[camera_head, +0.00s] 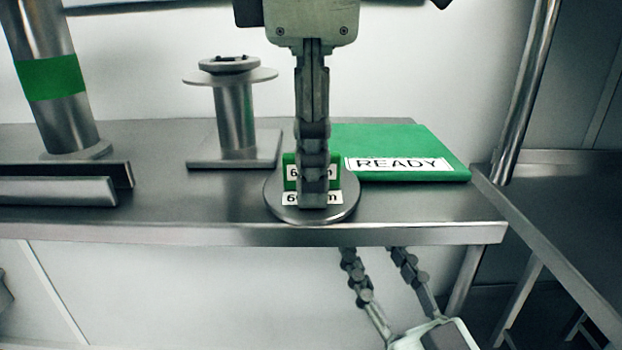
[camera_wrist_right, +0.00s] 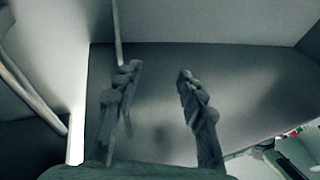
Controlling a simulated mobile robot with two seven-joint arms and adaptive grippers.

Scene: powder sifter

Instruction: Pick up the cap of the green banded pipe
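The cap is a round grey metal disc (camera_head: 284,210) with an upright green block handle (camera_head: 288,180) and white labels. It lies on the steel table near the front edge. My left gripper (camera_head: 313,190) points straight down at the handle, and its near finger covers the handle's middle. The other finger is hidden behind it, so I cannot tell whether they grip. The green banded pipe (camera_head: 50,110) stands upright at the left. My right gripper (camera_head: 385,248) is open and empty, below the table's front edge; its parted fingers also show in the right wrist view (camera_wrist_right: 157,85).
A metal spool-like stand (camera_head: 235,115) with a flange is left of the cap. A green READY board (camera_head: 400,140) lies behind and right of it. The steel table (camera_head: 220,212) has bare room left of the cap. A metal post (camera_head: 520,95) rises at the right.

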